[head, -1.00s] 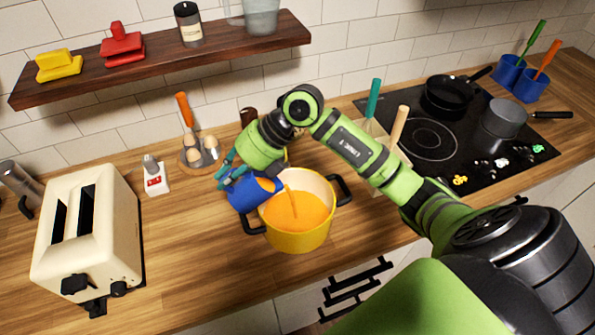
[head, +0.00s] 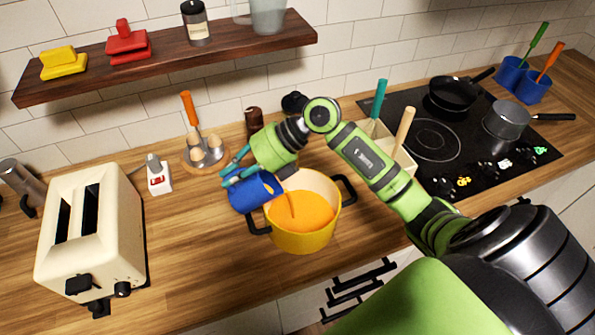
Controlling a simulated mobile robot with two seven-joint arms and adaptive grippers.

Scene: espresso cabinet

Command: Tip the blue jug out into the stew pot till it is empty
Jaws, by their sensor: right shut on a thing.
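The blue jug (head: 253,191) is tipped on its side at the left rim of the yellow stew pot (head: 303,242), its mouth turned right toward the pot. My right gripper (head: 235,174) is shut on the jug from behind and the left. The pot holds orange liquid (head: 305,212), and a thin darker orange streak shows at its left, below the jug's mouth, like a pouring stream. I cannot see how much is left inside the jug. My left gripper is not in view.
A cream toaster (head: 90,235) stands at the left. Behind the pot are an egg holder (head: 206,162), a brown mill (head: 254,120) and a utensil box (head: 402,158). The hob (head: 465,150) with pans lies right. A wooden shelf (head: 170,58) hangs above.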

